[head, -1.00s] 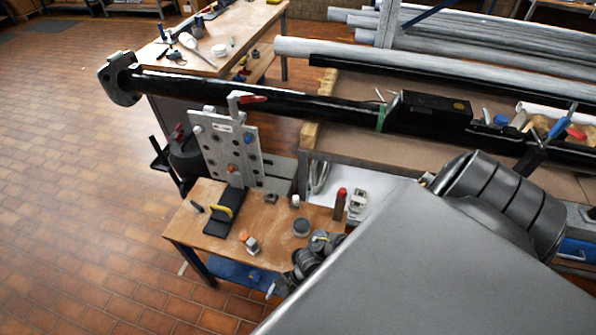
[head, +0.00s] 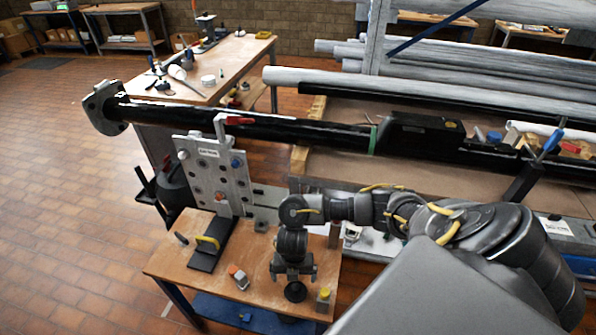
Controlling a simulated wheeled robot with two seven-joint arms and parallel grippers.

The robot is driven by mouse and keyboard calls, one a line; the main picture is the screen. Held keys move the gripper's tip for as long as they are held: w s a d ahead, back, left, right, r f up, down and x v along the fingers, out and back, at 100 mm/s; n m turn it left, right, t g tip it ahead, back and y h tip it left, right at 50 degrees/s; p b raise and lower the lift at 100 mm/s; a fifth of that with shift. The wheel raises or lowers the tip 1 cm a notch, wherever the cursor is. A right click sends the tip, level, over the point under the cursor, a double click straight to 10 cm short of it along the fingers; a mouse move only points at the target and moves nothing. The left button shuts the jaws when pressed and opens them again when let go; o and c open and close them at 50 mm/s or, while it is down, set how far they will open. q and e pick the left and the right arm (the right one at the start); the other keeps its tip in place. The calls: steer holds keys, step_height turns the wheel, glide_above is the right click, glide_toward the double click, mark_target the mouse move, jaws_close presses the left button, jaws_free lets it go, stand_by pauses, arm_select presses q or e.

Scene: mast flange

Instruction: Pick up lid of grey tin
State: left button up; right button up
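My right arm comes in from the right, and its gripper (head: 293,272) hangs down over the front right part of the small wooden table (head: 165,262). Its two sides stand apart, but its fingertips are too small and dark to tell open from shut. I cannot make out the grey tin or its lid for certain; the hand covers the spot where a round grey tin stood. A dark round thing (head: 295,291) shows just below the gripper. I cannot tell whether it is a lid, another object or touching the gripper. My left gripper is out of view.
On the small table are a black plate with a yellow handle (head: 208,243), an orange and white item (head: 238,277) and a yellow-topped item (head: 324,297).

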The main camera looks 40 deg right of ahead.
mark_target(296, 289)
step_height(296, 289, down, 5)
steer(key=shift+s+d+r+b, duration=0.1)
steer(key=shift+b, duration=0.9)
steer(key=shift+s+d+f+b, duration=0.1)
steer(key=shift+f+b, duration=0.05)
steer(key=shift+f, duration=1.2)
steer(key=shift+d+f+b, duration=0.1)
steer(key=shift+f+b, duration=0.05)
steer(key=shift+f, duration=1.15)
steer(key=c, duration=1)
steer(key=shift+r, duration=0.15)
